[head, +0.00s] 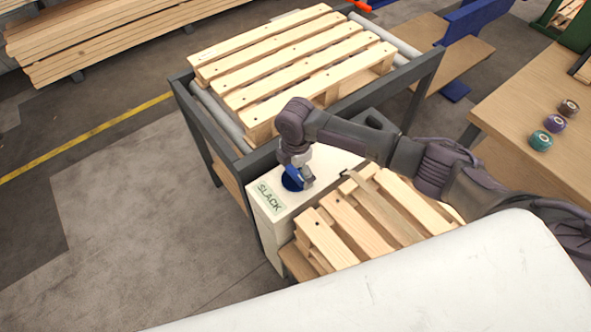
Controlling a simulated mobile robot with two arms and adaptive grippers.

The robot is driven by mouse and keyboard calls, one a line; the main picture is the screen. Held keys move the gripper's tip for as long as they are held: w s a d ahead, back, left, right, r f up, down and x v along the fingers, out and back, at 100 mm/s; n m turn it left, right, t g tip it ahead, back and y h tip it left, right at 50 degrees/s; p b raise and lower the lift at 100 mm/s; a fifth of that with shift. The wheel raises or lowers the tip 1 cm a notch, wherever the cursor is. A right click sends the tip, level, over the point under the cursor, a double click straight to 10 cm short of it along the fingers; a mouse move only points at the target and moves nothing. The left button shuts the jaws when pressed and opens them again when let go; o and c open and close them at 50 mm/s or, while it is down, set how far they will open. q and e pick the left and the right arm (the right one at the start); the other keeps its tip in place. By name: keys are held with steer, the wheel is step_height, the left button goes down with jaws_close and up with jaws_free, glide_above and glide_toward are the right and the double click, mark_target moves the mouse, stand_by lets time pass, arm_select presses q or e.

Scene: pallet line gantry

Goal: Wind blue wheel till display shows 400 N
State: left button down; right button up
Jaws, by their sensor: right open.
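The blue wheel (291,180) lies on top of a cream box in the middle of the head view. The display (270,197) is on the same box at its left front corner and reads "SLACK", with no number. My right gripper (298,183) points down at the wheel from above and covers its right part. Its jaws are open, and I cannot tell whether they touch the wheel. My left gripper is not in view.
A pallet (300,65) rests on a dark roller frame (424,73) behind the box. Stacked wood (350,226) lies right of the box. A wooden table (520,95) with several small rolls stands at right. Bare floor (130,225) lies at left.

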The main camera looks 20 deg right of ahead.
steer(key=shift+c, duration=0.3)
steer(key=c, duration=1)
steer(key=shift+r+m+p, duration=0.2)
steer(key=shift+m+p, duration=0.4)
steer(key=shift+p, duration=0.25)
steer(key=m+p, duration=0.3)
steer(key=shift+a, duration=0.1)
steer(key=m+p, duration=0.3)
steer(key=shift+m, duration=0.4)
steer(key=shift+f+m+p, duration=0.15)
steer(key=shift+m+p, duration=1.15)
steer(key=shift+m, duration=0.5)
